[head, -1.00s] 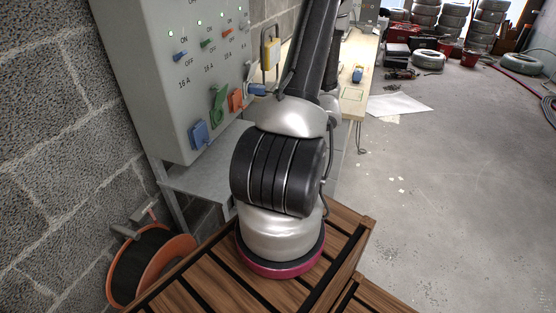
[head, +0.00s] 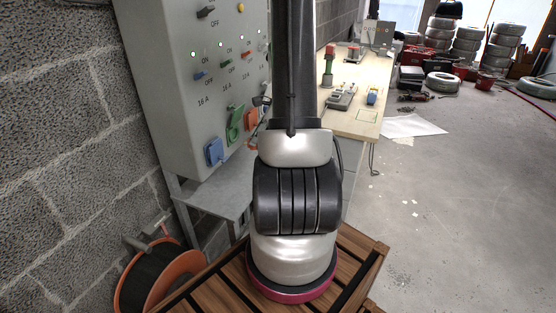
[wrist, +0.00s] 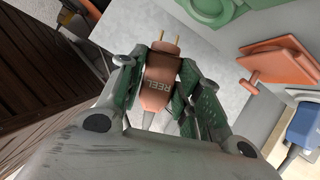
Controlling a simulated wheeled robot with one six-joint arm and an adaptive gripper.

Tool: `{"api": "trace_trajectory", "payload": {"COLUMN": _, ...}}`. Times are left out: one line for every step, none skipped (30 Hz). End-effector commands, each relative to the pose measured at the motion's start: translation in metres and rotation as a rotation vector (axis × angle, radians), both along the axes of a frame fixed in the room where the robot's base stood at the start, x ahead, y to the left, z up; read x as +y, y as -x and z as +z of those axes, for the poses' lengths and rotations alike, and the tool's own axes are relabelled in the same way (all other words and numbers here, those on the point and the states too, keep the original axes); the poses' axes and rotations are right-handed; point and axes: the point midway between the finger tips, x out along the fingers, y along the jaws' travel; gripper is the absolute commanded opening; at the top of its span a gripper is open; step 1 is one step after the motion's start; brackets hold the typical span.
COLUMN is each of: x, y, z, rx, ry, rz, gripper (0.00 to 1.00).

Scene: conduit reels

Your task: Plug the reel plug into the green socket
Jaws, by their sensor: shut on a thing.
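The reel plug (wrist: 158,92) is orange, marked REEL, with two brass pins pointing to the top of the wrist view. My gripper (wrist: 160,72) is shut on its sides. The green socket (head: 235,124) is on the grey panel in the head view, between a blue and an orange one. Part of a green socket (wrist: 212,10) shows at the top right of the wrist view, ahead and to the right of the plug and apart from it. In the head view the gripper and plug are hidden behind my arm. The cable reel (head: 168,282) has an orange rim and stands at lower left.
A blue socket (head: 214,151) is left of the green one. An orange socket flap (wrist: 278,62) sticks out at right in the wrist view. A grey shelf (head: 218,192) lies below the panel.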

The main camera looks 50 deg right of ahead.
Motion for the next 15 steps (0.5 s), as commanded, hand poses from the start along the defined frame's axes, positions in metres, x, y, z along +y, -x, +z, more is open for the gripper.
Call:
{"api": "trace_trajectory", "payload": {"x": 0.0013, "y": -0.0026, "z": 0.0090, "rx": -0.002, "ry": 0.003, "rz": -0.022, "gripper": 0.10}}
{"api": "trace_trajectory", "payload": {"x": 0.0011, "y": -0.0030, "z": 0.0129, "rx": -0.002, "ry": 0.004, "rz": -0.044, "gripper": 0.10}}
{"api": "trace_trajectory", "payload": {"x": -0.0008, "y": -0.0006, "z": 0.0159, "rx": 0.001, "ry": 0.002, "rz": -0.086, "gripper": 0.10}}
{"api": "trace_trajectory", "payload": {"x": -0.0021, "y": 0.0021, "z": 0.0166, "rx": 0.002, "ry": 0.001, "rz": -0.128, "gripper": 0.10}}
{"api": "trace_trajectory", "payload": {"x": -0.0034, "y": 0.0042, "z": 0.0158, "rx": 0.003, "ry": 0.001, "rz": -0.168, "gripper": 0.10}}
{"api": "trace_trajectory", "payload": {"x": -0.0038, "y": 0.0057, "z": 0.0146, "rx": 0.005, "ry": 0.000, "rz": -0.209, "gripper": 0.10}}
{"api": "trace_trajectory", "payload": {"x": -0.0039, "y": 0.0064, "z": 0.0144, "rx": 0.005, "ry": 0.001, "rz": -0.232, "gripper": 0.10}}
{"api": "trace_trajectory", "payload": {"x": -0.0041, "y": 0.0060, "z": 0.0145, "rx": 0.005, "ry": 0.002, "rz": -0.253, "gripper": 0.10}}
{"api": "trace_trajectory", "payload": {"x": -0.0040, "y": 0.0059, "z": 0.0145, "rx": 0.005, "ry": 0.002, "rz": -0.274, "gripper": 0.10}}
{"api": "trace_trajectory", "payload": {"x": -0.0039, "y": 0.0058, "z": 0.0144, "rx": 0.005, "ry": 0.002, "rz": -0.284, "gripper": 0.10}}
{"api": "trace_trajectory", "payload": {"x": -0.0041, "y": 0.0058, "z": 0.0144, "rx": 0.006, "ry": 0.002, "rz": -0.291, "gripper": 0.10}}
{"api": "trace_trajectory", "payload": {"x": -0.0042, "y": 0.0058, "z": 0.0142, "rx": 0.006, "ry": 0.002, "rz": -0.295, "gripper": 0.10}}
{"api": "trace_trajectory", "payload": {"x": -0.0044, "y": 0.0059, "z": 0.0141, "rx": 0.006, "ry": 0.003, "rz": -0.297, "gripper": 0.10}}
{"api": "trace_trajectory", "payload": {"x": -0.0043, "y": 0.0058, "z": 0.0140, "rx": 0.007, "ry": 0.002, "rz": -0.296, "gripper": 0.10}}
{"api": "trace_trajectory", "payload": {"x": -0.0045, "y": 0.0058, "z": 0.0140, "rx": 0.007, "ry": 0.002, "rz": -0.296, "gripper": 0.10}}
